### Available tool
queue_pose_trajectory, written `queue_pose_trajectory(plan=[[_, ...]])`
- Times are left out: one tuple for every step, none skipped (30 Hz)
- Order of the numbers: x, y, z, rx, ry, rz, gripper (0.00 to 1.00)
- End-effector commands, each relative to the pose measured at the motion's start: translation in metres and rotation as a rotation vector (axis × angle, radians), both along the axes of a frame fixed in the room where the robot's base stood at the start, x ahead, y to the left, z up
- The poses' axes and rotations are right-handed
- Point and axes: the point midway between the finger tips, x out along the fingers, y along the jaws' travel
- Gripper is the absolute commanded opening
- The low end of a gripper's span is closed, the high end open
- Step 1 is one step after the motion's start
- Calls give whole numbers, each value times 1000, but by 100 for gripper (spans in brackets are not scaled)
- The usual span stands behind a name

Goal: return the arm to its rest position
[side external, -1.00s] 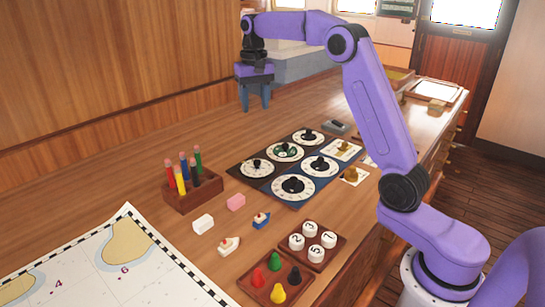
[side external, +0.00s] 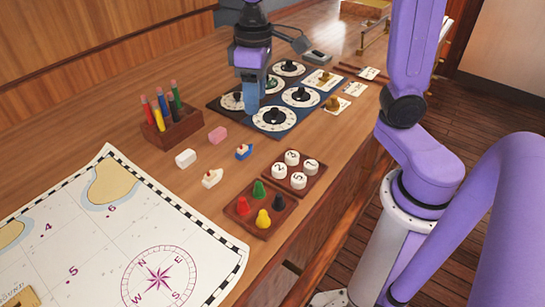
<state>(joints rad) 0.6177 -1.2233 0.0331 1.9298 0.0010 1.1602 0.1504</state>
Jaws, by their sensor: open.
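My gripper (side external: 251,98) points down over the back left part of the dark dial panel (side external: 292,122). Its blue-grey fingers stand in front of the left dials and hide part of them. Nothing shows between the fingers, though they overlap from this side. I cannot tell how far the fingertips are above the panel. My purple arm rises out of the top of the picture and comes down to its white base at the right.
A pencil rack (side external: 176,128) stands left of the panel. Erasers, two toy boats (side external: 244,151), a tray of numbered discs (side external: 294,180) and a tray of coloured pawns (side external: 258,214) lie in front. A chart (side external: 105,235) covers the near left. Bare wood lies behind the rack.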

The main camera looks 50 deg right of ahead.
Motion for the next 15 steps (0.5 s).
queue_pose_trajectory(plan=[[-19,1,-4,0,-1,57,51],[-29,2,-7,1,-1,89,51],[-42,1,-10,1,-2,131,51],[-52,1,-13,1,-2,164,51],[-62,1,-16,2,-4,196,51],[-76,-1,-20,1,-4,238,51],[-85,-2,-23,2,-4,270,51],[-95,-4,-26,3,-5,303,51],[-108,-7,-30,3,-5,344,51],[-117,-9,-33,3,-7,376,51],[-126,-12,-36,4,-6,407,51],[-138,-15,-40,5,-7,446,51],[-146,-18,-43,4,-8,474,51],[-153,-21,-46,5,-8,499,51],[-162,-25,-49,6,-9,532,51]])
